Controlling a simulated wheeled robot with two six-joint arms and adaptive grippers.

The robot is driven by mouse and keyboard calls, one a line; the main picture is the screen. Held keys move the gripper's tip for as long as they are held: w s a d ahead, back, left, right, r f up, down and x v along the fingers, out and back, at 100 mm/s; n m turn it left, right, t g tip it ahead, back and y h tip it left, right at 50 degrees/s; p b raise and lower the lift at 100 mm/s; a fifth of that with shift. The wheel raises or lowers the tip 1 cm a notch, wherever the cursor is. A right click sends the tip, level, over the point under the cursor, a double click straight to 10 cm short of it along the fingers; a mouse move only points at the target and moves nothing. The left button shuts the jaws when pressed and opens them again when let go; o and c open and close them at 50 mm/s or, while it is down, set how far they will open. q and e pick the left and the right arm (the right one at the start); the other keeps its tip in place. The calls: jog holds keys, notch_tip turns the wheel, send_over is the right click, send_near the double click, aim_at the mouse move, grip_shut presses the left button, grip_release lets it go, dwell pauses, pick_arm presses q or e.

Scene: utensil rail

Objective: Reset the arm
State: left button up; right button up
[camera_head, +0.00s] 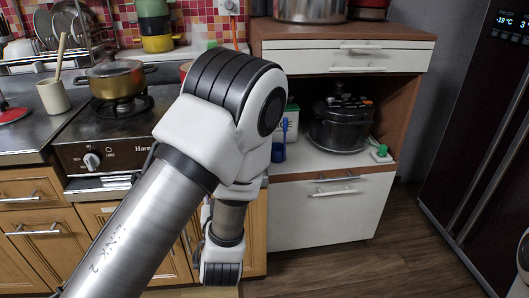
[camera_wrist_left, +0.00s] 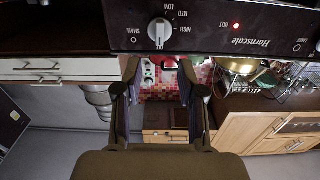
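My left arm (camera_head: 215,125) comes in from the lower left in the head view, bends at a white and black joint, and drops toward the wrist (camera_head: 222,262) at the bottom. The gripper itself is not visible there. In the left wrist view my left gripper (camera_wrist_left: 160,78) shows two dark fingers standing apart, with nothing held between them. A dark control panel (camera_wrist_left: 210,32) with a white knob spans the top of that view, beyond the fingers. My right gripper is in neither view.
A stove (camera_head: 110,160) with a golden pot (camera_head: 117,80) stands left of the arm. A beige utensil cup (camera_head: 53,96) is further left. A blue utensil (camera_head: 281,140) shows beside the arm. A black cooker (camera_head: 340,122) sits on the cabinet shelf. Floor (camera_head: 385,255) is clear at right.

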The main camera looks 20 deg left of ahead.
pick_arm(q)
jog(key=s+d+f+m+g+h, duration=0.1)
jog(key=s+f+g+h, duration=0.4)
jog(key=f, duration=1)
jog(key=s+d+f+m+g+h, duration=0.15)
jog(key=s+f+g, duration=0.35)
jog(key=s+f, duration=0.75)
jog(key=s+d+f+m+g+h, duration=0.3)
jog(key=s+d+f+g, duration=0.2)
jog(key=s, duration=0.4)
notch_tip(320, 180, up, 18)
jog(key=p, duration=1.8)
jog(key=shift+w+a, duration=0.15)
